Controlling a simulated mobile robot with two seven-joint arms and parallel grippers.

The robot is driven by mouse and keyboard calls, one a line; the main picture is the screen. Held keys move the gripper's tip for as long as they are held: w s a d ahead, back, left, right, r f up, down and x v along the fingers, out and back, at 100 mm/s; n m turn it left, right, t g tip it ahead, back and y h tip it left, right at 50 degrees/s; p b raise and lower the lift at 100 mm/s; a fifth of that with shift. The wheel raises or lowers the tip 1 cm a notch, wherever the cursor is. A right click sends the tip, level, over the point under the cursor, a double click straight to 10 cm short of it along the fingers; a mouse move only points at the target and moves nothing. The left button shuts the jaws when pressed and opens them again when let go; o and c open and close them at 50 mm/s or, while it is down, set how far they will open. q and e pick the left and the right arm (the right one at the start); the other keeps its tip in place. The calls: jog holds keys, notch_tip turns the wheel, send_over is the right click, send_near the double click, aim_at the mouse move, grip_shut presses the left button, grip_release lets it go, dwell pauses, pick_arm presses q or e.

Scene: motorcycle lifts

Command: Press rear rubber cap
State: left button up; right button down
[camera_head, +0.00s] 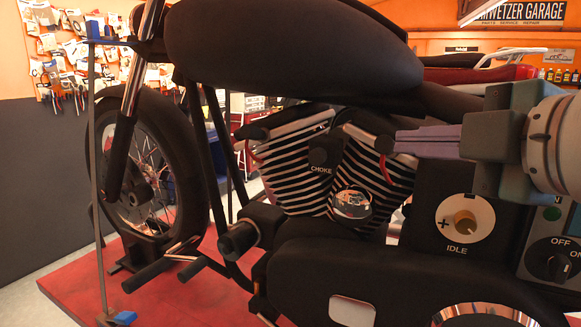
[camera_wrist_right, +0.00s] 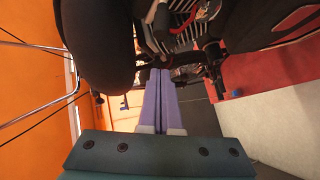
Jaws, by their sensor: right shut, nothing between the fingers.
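The black motorcycle's V-engine has two striped cylinders in the head view. A dark rubber cap with a red wire below it (camera_head: 250,131) sits at the front cylinder. A similar dark cap, the rear one (camera_head: 370,137), sits at the top of the rear cylinder, also with a red wire. My right gripper (camera_head: 399,142) comes in from the right, its purple fingers shut and empty. Its tips are beside the rear cap; I cannot tell whether they touch. The closed fingers also show in the right wrist view (camera_wrist_right: 160,72). My left gripper is not in view.
The dark tank (camera_head: 290,55) hangs above the engine. A CHOKE knob (camera_head: 318,157) is left of the rear cylinder. An IDLE dial (camera_head: 465,221) and an OFF/ON switch (camera_head: 553,262) lie below my right arm. The bike stands on a red lift (camera_head: 75,287).

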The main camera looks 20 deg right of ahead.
aim_at(377, 144)
jog(key=w+d, duration=0.1)
jog(key=w, duration=0.1)
jog(key=w+d+f+p, duration=0.1)
jog(key=w, duration=0.1)
jog(key=w+d+f+p, duration=0.1)
jog(key=w, duration=0.1)
jog(key=shift+w, duration=0.1)
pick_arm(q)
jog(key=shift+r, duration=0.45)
pick_arm(e)
jog(key=shift+d, duration=0.1)
